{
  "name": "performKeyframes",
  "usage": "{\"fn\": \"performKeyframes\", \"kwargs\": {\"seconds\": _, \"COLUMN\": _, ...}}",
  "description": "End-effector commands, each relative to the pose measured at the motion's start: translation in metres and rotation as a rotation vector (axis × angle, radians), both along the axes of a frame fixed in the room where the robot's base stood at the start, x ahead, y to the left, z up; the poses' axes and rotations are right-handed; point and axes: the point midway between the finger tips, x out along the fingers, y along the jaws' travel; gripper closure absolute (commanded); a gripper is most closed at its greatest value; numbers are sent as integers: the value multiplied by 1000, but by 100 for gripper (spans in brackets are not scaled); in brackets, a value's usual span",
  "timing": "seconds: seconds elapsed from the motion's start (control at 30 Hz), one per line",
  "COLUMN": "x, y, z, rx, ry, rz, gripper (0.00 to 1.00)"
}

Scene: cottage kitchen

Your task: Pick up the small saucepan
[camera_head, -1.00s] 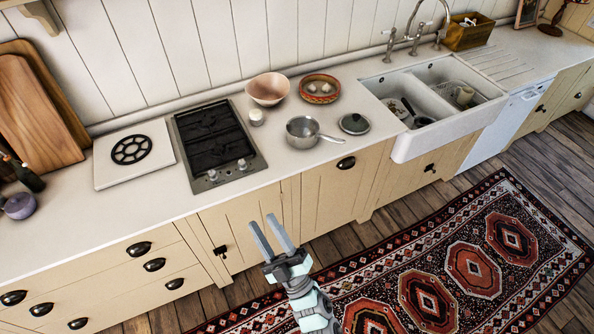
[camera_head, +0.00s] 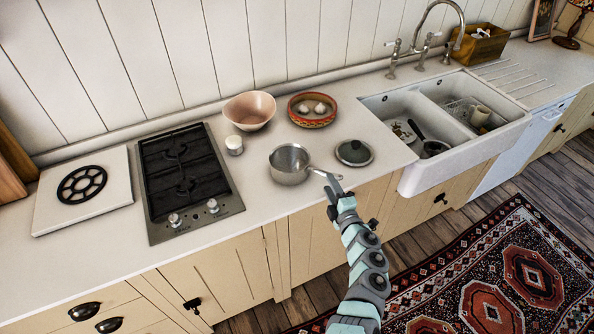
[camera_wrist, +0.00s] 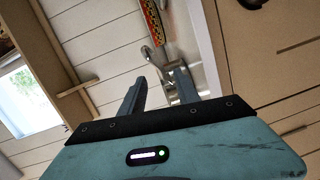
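The small saucepan (camera_head: 290,165) is a shiny grey metal pan. It stands upright on the white counter, right of the hob, with its handle pointing right towards the front edge. My gripper (camera_head: 333,183) is at the handle's outer end in the head view, its fingers overlapping the handle there; contact cannot be told. In the wrist view my gripper (camera_wrist: 160,88) has its two fingers spread, with a clear gap between them. Grey metal shows beyond the fingertips, but I cannot tell which part of the pan it is.
A pink bowl (camera_head: 249,111), white jar (camera_head: 234,145) and patterned red bowl (camera_head: 312,110) stand behind. The black hob (camera_head: 184,172) is left; the double sink (camera_head: 408,172) is right.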

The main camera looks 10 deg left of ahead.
Motion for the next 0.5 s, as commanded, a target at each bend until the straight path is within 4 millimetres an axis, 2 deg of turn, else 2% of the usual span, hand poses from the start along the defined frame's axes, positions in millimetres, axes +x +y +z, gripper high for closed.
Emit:
{"fn": "performKeyframes", "kwargs": {"seconds": 0.1, "x": 9, "y": 4, "z": 0, "rx": 2, "ry": -2, "rz": -1, "gripper": 62}}
{"fn": "performKeyframes", "kwargs": {"seconds": 0.5, "x": 24, "y": 9, "z": -2, "rx": 4, "ry": -1, "rz": -2, "gripper": 62}}
